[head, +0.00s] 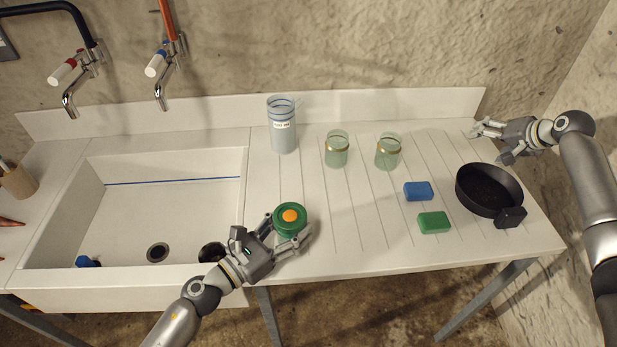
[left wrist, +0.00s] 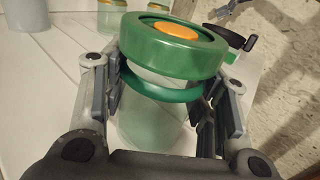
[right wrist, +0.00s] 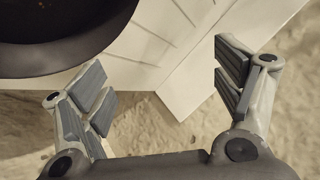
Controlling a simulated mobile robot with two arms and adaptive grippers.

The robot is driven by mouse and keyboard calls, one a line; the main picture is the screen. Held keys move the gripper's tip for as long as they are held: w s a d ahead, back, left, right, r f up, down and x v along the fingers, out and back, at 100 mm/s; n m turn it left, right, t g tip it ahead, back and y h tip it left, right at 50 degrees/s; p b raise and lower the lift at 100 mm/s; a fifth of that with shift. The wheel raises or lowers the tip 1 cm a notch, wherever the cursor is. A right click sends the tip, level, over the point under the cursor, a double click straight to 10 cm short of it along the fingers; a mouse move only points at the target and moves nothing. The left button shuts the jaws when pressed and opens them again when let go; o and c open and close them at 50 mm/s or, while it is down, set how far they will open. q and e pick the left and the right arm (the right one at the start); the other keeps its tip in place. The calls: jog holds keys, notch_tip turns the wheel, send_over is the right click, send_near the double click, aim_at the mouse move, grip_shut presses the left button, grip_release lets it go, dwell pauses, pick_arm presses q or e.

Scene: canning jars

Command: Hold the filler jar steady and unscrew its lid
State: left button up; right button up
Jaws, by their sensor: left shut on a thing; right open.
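The filler jar (left wrist: 150,115) is clear, with a wide green lid (head: 290,219) that has an orange centre. It stands upright on the drainboard, just right of the sink. The lid (left wrist: 172,48) sits on top of the jar in the left wrist view. My left gripper (head: 288,240) is shut around the jar's body, below the lid, one finger on each side. My right gripper (head: 492,142) is open and empty at the far right, above the back of the black pan and well away from the jar. Its open fingers (right wrist: 160,95) also show in the right wrist view.
Two greenish jars (head: 337,150) (head: 388,152) and a tall labelled container (head: 283,125) stand at the back. A blue sponge (head: 418,191), a green sponge (head: 434,222) and a black pan (head: 488,190) lie right. The sink (head: 170,168) is left. The drainboard's middle is clear.

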jog(key=a+r+n+g+y, duration=0.1)
jog(key=a+r+n+y, duration=0.15)
jog(key=a, duration=0.55)
jog(key=a+r+n+g+y, duration=0.1)
jog(key=a+r+n, duration=0.2)
jog(key=a, duration=0.4)
notch_tip(320, 180, up, 5)
jog(key=n+g+h, duration=0.2)
jog(key=n+g, duration=0.2)
jog(key=n, duration=0.9)
send_over(285, 215)
jog(key=s+d, duration=0.2)
jog(key=d, duration=0.2)
jog(key=shift+y, duration=0.25)
jog(key=x, duration=1.1)
jog(key=shift+s+f, duration=0.15)
jog(key=shift+f, duration=0.1)
jog(key=c, duration=1.2)
jog(key=n+g, duration=0.1)
jog(key=n, duration=0.1)
jog(key=n+y, duration=0.1)
jog(key=n, duration=0.1)
jog(key=shift+n+g, duration=0.35)
jog(key=shift+g, duration=0.05)
